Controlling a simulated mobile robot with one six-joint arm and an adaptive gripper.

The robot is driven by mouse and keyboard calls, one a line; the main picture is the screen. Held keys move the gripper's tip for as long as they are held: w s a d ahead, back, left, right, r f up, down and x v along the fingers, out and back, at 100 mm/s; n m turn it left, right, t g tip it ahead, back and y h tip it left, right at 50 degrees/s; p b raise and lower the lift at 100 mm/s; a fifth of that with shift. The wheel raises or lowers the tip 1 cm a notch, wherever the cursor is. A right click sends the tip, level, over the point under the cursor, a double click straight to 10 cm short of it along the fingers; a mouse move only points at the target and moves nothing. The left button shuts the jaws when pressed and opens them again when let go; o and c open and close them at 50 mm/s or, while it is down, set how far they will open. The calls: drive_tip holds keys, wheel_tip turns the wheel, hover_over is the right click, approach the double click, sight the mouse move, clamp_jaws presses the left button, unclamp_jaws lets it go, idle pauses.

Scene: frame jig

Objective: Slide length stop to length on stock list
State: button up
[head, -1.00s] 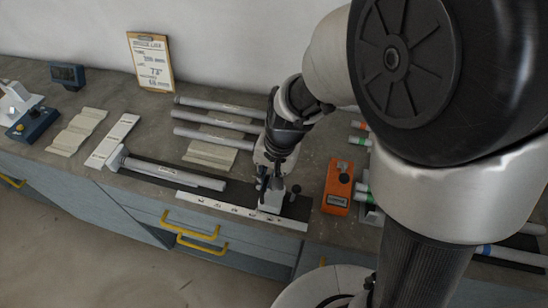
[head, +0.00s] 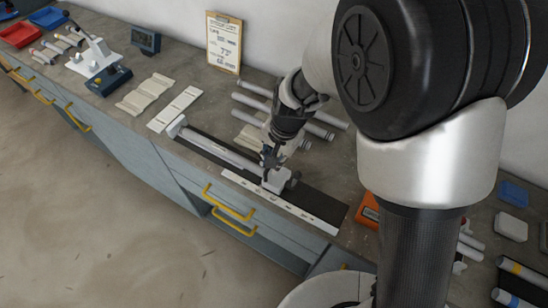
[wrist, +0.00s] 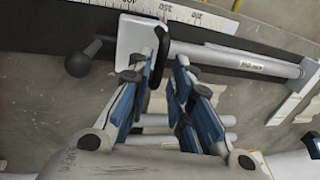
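The length stop (head: 277,181) is a pale block with a dark knob on a black rail (head: 318,204). In the wrist view the stop (wrist: 133,38) shows at upper left, its knob (wrist: 78,63) beside it. A grey tube (head: 225,152) lies along the rail, its end close to the stop; contact is unclear. My gripper (head: 268,160) is down at the stop. Its blue-padded fingers (wrist: 170,62) stand apart at the stop's tube-side edge, with a visible gap. The stock list (head: 225,42) is on a clipboard against the wall; its writing is too small to read surely.
A white printed scale (head: 285,205) runs along the rail's front. Loose tubes (head: 318,131) lie behind the rail. An orange device (head: 369,210) is to the right, partly behind my arm. Pale trays (head: 150,93) and a blue-based device (head: 108,80) are to the left.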

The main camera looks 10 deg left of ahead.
sight(281, 176)
drive_tip(key=shift+o, duration=0.7)
wheel_tip(281, 176, up, 12)
drive_tip(key=d, duration=0.2)
drive_tip(key=shift+s+d+f, duration=0.15)
drive_tip(key=shift+s, duration=0.3)
drive_tip(key=s+d+r+n+t+b, duration=0.1)
drive_tip(key=s+d+r, duration=0.3)
drive_tip(key=d, duration=0.2)
drive_tip(key=s+d+r+n+t, duration=0.1)
drive_tip(key=s+d+r, duration=0.25)
drive_tip(key=d, duration=0.35)
drive_tip(key=s+d+n+t+h+b, duration=0.1)
drive_tip(key=s+d+n+h, duration=0.1)
drive_tip(key=s+d, duration=0.5)
drive_tip(key=s, duration=0.2)
drive_tip(key=shift+s+d+f+t, duration=0.2)
drive_tip(key=shift+s+f+t, duration=0.05)
drive_tip(key=shift+s+t, duration=0.15)
